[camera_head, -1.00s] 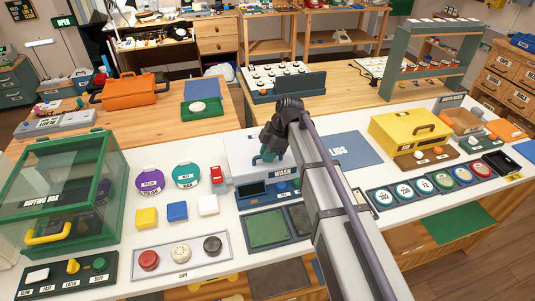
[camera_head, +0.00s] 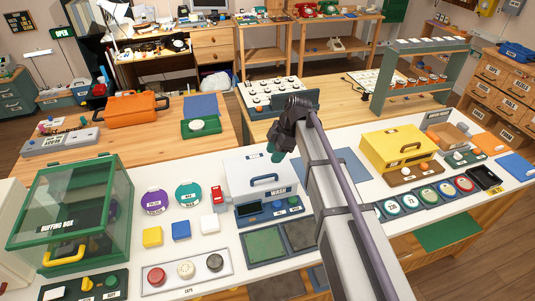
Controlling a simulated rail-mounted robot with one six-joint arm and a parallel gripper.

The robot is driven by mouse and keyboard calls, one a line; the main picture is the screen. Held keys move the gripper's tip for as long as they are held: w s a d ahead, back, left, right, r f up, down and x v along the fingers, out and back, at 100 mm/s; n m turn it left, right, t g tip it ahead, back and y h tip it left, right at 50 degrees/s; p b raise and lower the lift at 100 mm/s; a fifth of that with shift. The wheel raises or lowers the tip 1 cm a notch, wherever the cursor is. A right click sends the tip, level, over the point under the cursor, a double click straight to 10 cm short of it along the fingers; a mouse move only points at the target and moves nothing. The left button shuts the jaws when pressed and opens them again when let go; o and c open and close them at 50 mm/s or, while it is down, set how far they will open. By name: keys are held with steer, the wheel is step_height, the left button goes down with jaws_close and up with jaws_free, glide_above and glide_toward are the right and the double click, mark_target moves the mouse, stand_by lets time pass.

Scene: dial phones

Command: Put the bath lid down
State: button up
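The bath lid (camera_head: 243,167) is the white top of the wash station, with a blue arched handle (camera_head: 265,181). It appears to lie on the wash bath (camera_head: 257,211), above the blue front panel and WASH label. My gripper (camera_head: 275,154) is over the back right part of the lid, apart from the handle, with its teal fingertips pointing down. Nothing shows in it. The gap between the fingers is too small to tell. The blue lids mat (camera_head: 350,163) is to the right, partly hidden by my arm.
The buffing box (camera_head: 75,215) stands at the left. Purple and teal round pads, coloured blocks and a red item sit left of the bath. A caps tray (camera_head: 220,283) and a green pad (camera_head: 265,244) are in front. A yellow case (camera_head: 398,146) is at the right.

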steer(key=shift+v, duration=1.1)
steer(key=s+d+m+h, duration=0.2)
steer(key=s+d+m, duration=0.5)
steer(key=s+m, duration=0.3)
steer(key=s+d+f+m+t+h, duration=0.1)
steer(key=s+d+m+h, duration=0.1)
steer(key=s+d+m, duration=0.5)
steer(key=s+m, duration=0.4)
steer(key=shift+d+f, duration=0.15)
steer(key=shift+d, duration=0.15)
steer(key=shift+f+b, duration=0.3)
steer(key=shift+f, duration=0.25)
